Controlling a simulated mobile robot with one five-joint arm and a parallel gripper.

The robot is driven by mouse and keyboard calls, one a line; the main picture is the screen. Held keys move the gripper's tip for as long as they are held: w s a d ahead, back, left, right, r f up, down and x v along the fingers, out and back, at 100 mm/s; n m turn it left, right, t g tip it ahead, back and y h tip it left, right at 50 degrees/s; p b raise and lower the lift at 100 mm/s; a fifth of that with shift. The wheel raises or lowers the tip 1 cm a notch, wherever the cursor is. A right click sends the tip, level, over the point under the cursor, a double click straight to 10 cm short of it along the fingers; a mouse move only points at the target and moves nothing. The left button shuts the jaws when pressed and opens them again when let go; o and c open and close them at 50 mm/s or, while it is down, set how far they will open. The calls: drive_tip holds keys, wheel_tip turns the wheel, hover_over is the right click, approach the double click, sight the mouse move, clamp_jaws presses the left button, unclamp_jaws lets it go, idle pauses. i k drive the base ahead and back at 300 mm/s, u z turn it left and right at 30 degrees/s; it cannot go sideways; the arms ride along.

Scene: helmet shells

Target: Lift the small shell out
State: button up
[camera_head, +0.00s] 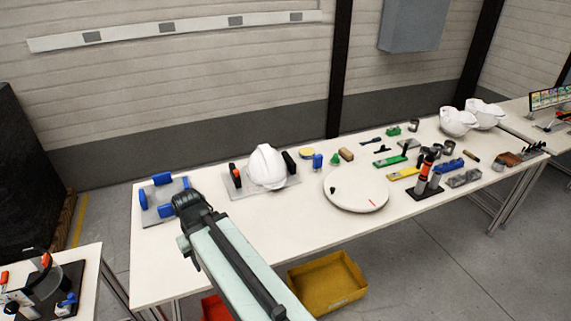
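A white helmet shell (267,165) sits dome up on a grey plate (290,185), between a black clamp with a red tip (235,175) and a black block (289,162). Two more white shells, a left one (457,124) and a right one (485,116), lie at the table's far right end, open side up. I cannot tell which shell is the small one. My gripper (188,203) is at the left part of the table, left of the plated shell and apart from it. Its fingers are too small and dark to read.
A grey plate with blue clamps (158,192) lies beside my gripper. A round white turntable (355,190) stands at mid-table, with several tools and blocks right of it. A yellow bin (328,283) is below the front edge.

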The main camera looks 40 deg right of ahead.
sight(266, 168)
drive_tip(key=u, duration=0.15)
drive_tip(key=i, duration=0.95)
drive_tip(key=z, duration=0.05)
